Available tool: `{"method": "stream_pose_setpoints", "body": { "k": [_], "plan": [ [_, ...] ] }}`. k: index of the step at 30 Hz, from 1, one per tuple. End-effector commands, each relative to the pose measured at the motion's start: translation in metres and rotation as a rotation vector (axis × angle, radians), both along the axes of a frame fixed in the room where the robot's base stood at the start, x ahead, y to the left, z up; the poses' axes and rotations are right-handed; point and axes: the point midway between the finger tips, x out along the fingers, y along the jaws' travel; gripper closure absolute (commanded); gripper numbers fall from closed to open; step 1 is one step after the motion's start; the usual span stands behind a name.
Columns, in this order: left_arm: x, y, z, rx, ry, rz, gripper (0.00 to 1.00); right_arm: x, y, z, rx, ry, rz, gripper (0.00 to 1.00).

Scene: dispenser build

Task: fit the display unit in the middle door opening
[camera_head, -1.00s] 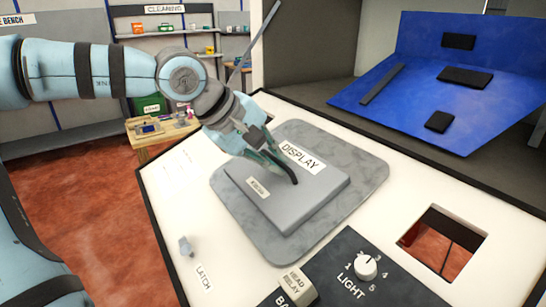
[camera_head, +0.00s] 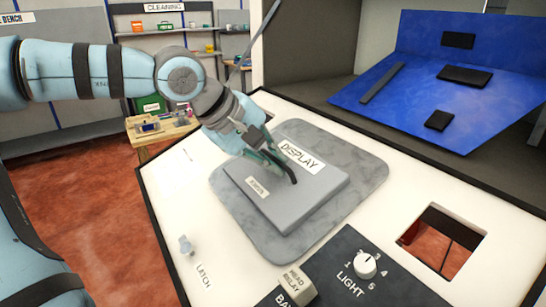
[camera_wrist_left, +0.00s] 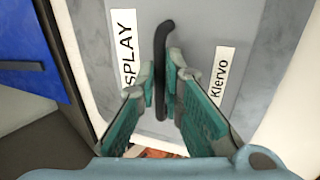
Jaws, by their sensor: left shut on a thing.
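The display unit (camera_head: 285,198) is a plain grey block with a DISPLAY label, a smaller Klervo label and a black bar handle. It lies on a mottled grey, round-cornered plate (camera_head: 366,172) on the white door panel (camera_head: 175,205). My left gripper (camera_head: 279,160) is shut on the handle, over the unit's upper face. In the left wrist view, the gripper's teal fingers (camera_wrist_left: 161,85) stand on both sides of the handle. The unit and plate cover the panel beneath, so I cannot tell how they sit in an opening. My right gripper is not in view.
A square opening (camera_head: 440,240) is at the panel's right. A dark plate with a LIGHT dial (camera_head: 365,265) and a head relay block (camera_head: 295,285) are at the front. A latch knob (camera_head: 186,245) is at left. A blue sloped board (camera_head: 410,85) stands behind.

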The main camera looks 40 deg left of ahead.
Motion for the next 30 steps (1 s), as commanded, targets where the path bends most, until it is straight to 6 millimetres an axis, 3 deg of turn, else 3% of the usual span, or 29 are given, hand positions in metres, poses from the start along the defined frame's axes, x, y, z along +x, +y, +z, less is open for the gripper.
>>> {"method": "stream_pose_setpoints", "body": {
  "k": [27,30],
  "plan": [
    [0.0025,-0.0004,-0.0045,0.000,-0.003,0.001,1.00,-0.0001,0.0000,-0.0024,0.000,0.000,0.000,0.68],
    [0.0025,-0.0004,-0.0045,0.000,-0.003,0.001,0.79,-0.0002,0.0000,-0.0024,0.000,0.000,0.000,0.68]
  ]
}}
